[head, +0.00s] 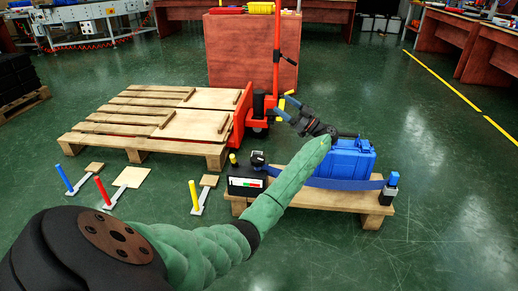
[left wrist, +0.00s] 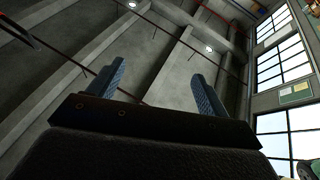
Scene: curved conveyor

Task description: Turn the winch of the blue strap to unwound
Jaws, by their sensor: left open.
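A blue strap (head: 345,184) runs low across the front of a blue case (head: 345,160) on a small wooden pallet (head: 350,200). At its left end is a dark winch box (head: 245,180) with a small red, white and green marked panel and a yellow knob. At its right end is a dark post with a blue top (head: 392,188). My left gripper (head: 286,109) is above and behind the winch box, away from it. Its two fingers stand apart and empty in the left wrist view (left wrist: 160,90), pointing toward the ceiling. My right gripper is not in view.
A red pallet jack (head: 259,118) stands behind, beside a large wooden pallet (head: 130,122). Short blue, red and yellow posts on flat plates (head: 112,195) stand on the floor at left. A reddish cabinet (head: 235,55) is at the back. Green floor at right is clear.

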